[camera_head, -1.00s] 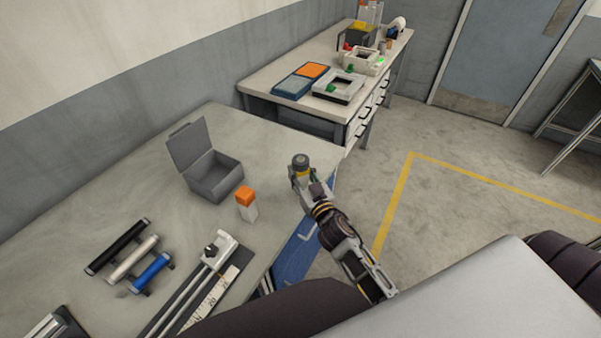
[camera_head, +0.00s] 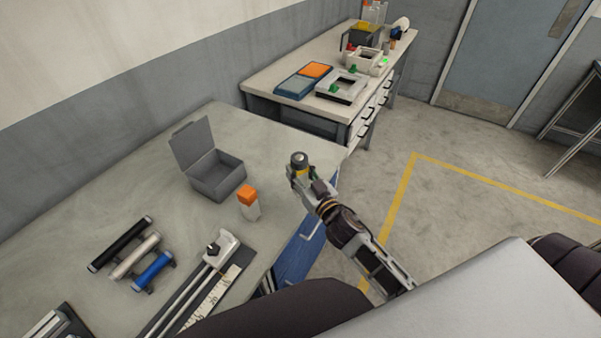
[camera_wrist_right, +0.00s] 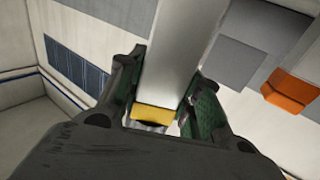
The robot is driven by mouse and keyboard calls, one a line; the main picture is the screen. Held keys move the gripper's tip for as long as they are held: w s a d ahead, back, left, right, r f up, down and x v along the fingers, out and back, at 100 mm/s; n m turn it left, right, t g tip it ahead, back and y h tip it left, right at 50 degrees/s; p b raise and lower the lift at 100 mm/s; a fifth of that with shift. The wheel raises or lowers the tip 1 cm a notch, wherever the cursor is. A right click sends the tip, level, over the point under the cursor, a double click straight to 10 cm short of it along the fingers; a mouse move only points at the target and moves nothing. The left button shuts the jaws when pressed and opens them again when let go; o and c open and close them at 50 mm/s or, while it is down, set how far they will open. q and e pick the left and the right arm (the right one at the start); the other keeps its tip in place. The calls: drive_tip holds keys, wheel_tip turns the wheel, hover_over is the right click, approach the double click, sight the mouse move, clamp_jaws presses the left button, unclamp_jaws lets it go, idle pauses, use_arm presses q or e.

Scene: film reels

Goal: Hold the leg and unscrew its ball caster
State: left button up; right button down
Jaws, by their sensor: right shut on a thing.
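My right gripper (camera_head: 300,175) is shut on the leg, above the near table's right edge. In the right wrist view, the leg (camera_wrist_right: 185,50) is a long pale grey bar between the two fingers (camera_wrist_right: 165,105). A yellow band (camera_wrist_right: 153,114) shows at its lower end there, with a small dark and silver part, partly hidden, beyond it. In the head view, the ball caster (camera_head: 299,158) is a round grey end pointing up, with yellow just below it. The rest of the leg is hidden there. My left gripper is not in view.
On the near table (camera_head: 110,200) are an open grey box (camera_head: 215,175), an orange-capped white bottle (camera_head: 249,204), several handles, including a blue one (camera_head: 152,271), and a ruler fixture (camera_head: 215,270). A second bench (camera_head: 265,98) stands behind. The table's back is clear.

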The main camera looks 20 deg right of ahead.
drive_tip(key=shift+s+a+r+n+y, duration=0.15)
drive_tip(key=shift+a+r+n+y, duration=0.25)
drive_tip(key=shift+r+y, duration=0.15)
drive_tip(key=s+a+r+n+g+y, duration=0.2)
drive_tip(key=a+r+n+g+y, duration=0.2)
drive_tip(key=a+r+n+y, duration=0.1)
drive_tip(key=shift+s+a+r+y, duration=0.2)
drive_tip(key=shift+r+y, duration=0.55)
drive_tip(key=shift+y, duration=0.6)
idle(0.9)
idle(0.5)
